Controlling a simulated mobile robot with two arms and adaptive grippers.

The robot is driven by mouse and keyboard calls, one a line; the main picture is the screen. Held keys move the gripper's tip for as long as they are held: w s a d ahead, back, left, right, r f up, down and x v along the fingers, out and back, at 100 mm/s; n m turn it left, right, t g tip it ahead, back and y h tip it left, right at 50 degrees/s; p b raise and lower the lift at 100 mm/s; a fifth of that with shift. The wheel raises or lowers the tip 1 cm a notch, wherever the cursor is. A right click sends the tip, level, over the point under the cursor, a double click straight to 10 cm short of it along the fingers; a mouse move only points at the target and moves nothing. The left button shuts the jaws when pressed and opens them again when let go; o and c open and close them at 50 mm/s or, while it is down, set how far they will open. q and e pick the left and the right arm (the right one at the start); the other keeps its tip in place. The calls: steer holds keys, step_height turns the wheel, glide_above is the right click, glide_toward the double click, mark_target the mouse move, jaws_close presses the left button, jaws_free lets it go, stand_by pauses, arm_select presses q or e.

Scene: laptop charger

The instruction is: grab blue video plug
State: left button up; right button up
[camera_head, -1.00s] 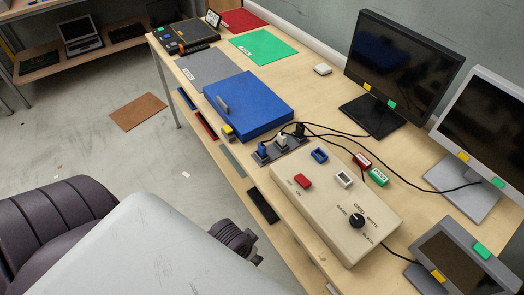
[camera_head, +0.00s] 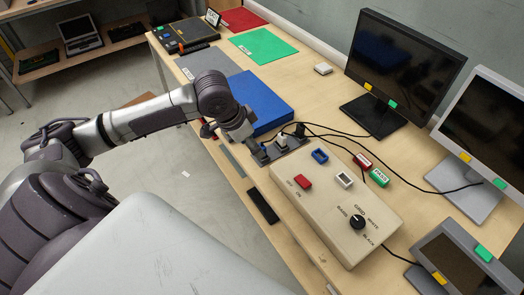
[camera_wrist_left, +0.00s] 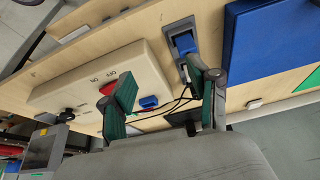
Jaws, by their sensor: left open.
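The blue video plug (camera_wrist_left: 186,44) stands in a grey holder strip (camera_wrist_left: 180,30) in the left wrist view, near the top. The blue plug lies ahead of the fingertips, nearer the right finger. My right gripper is not in view.
A beige switch box (camera_head: 335,200) stands just right of the plugs. A blue case (camera_head: 268,100) lies behind my left gripper. Black cables run from the plugs to the monitors (camera_head: 400,70).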

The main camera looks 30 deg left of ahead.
arm_select(q)
steer(key=w+a+r+n, duration=0.1)
steer(key=a+r, duration=0.2)
steer(key=a, duration=0.1)
steer(key=x, duration=1.3)
steer(key=shift+w, duration=0.45)
steer(key=shift+r, duration=0.1)
steer(key=c, duration=1.1)
steer(key=shift+r, duration=0.1)
